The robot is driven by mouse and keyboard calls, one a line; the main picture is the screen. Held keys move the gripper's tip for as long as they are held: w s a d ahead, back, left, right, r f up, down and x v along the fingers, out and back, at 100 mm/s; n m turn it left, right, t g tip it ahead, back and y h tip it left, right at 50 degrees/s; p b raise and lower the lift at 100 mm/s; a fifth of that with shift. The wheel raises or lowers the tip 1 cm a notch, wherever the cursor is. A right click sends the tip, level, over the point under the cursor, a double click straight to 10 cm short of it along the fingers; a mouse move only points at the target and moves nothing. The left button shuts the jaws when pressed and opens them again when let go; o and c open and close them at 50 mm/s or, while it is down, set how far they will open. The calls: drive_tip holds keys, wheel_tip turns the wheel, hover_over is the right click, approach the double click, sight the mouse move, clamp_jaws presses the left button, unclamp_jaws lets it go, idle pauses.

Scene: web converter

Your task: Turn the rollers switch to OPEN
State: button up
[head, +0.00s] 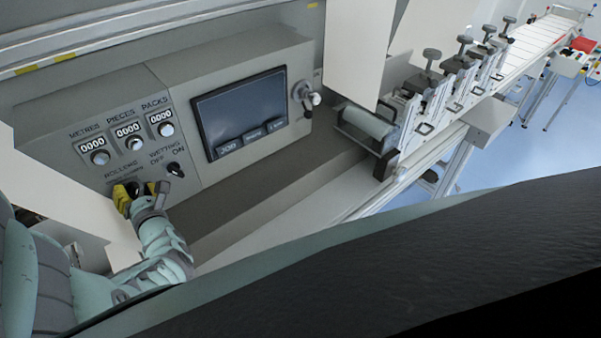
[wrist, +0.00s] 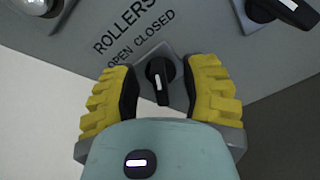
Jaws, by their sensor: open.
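The rollers switch (wrist: 160,72) is a black rotary knob with a white mark on a square grey plate, under the label ROLLERS, OPEN CLOSED. In the wrist view its handle runs nearly straight up and down in the picture, while the label text is tilted. I cannot tell which word it points to. My gripper (wrist: 165,78) has yellow ribbed fingers, open, one on each side of the knob, with gaps visible. In the head view my gripper (head: 138,196) is at the lower left of the control panel (head: 90,110) and largely hides the switch.
The wetting switch (head: 175,169) sits close to the right of my gripper; its black knob (wrist: 285,10) shows in the wrist view. Counter dials (head: 100,157) are above. A screen (head: 240,113) and a conveyor line (head: 450,95) lie to the right. A ledge (head: 270,185) runs below the screen.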

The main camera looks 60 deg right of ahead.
clamp_jaws()
idle(0.3)
drive_tip(key=shift+a+f+n+b, duration=0.1)
drive_tip(key=shift+n+b, duration=0.4)
drive_tip(key=shift+n, duration=0.4)
drive_tip(key=shift+n+b, duration=0.35)
drive_tip(key=shift+n, duration=0.15)
drive_tip(key=n+b, duration=0.3)
drive_tip(key=shift+a+f, duration=0.15)
drive_tip(key=shift+f, duration=0.1)
drive_tip(key=n+b, duration=0.3)
drive_tip(key=b, duration=0.1)
drive_tip(key=shift+n, duration=0.3)
drive_tip(key=shift+r+n+b, duration=0.2)
drive_tip(key=shift+n+b, duration=1)
drive_tip(key=shift+b, duration=0.05)
